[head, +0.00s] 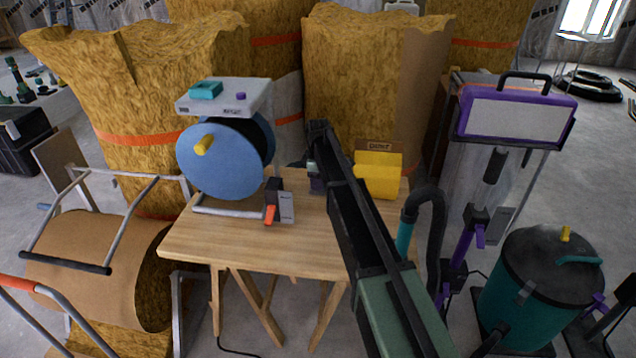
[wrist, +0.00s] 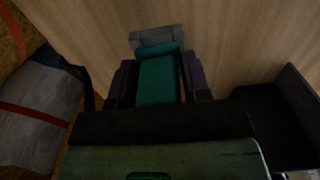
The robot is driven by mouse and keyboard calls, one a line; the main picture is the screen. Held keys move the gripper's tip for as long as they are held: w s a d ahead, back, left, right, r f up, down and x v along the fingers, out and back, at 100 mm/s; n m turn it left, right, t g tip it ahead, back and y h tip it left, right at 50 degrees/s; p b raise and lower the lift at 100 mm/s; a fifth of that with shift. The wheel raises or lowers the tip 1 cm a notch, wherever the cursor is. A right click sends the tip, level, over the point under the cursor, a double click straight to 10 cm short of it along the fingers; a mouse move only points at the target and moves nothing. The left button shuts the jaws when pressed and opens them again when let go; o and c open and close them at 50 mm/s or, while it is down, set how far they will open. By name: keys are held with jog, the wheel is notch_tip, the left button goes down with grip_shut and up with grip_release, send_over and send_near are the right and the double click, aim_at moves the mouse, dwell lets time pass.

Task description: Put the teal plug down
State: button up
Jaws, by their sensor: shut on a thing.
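In the wrist view the teal plug (wrist: 157,80), with a grey end (wrist: 157,38), sits between the two dark fingers of my gripper (wrist: 158,82). The fingers are shut on its sides. Pale wood of the table (head: 215,243) fills the background behind the plug. In the head view my gripper (head: 315,180) is over the back part of the table, right of the blue reel and left of the yellow box. My arm hides most of the plug there. I cannot tell whether the plug touches the table.
A blue cable reel (head: 215,160) with a grey panel (head: 225,97) on top stands at the table's left. A small box with an orange switch (head: 270,215) is in front of it. A yellow box (head: 379,177) stands right of my gripper. The table's front left is clear.

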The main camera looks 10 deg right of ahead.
jog(key=o, duration=1.2)
jog(key=shift+f, duration=0.1)
notch_tip(320, 180, up, 13)
jog(key=p, duration=1.2)
jog(key=shift+f+p, duration=0.2)
jog(key=shift+p, duration=0.1)
jog(key=shift+s+f, duration=0.1)
jog(key=shift+s, duration=0.2)
jog(key=s+m, duration=1.4)
jog(key=s, duration=2.3)
jog(key=r+p, duration=1.8)
jog(key=shift+w+r, duration=0.25)
jog(key=shift+w, duration=0.15)
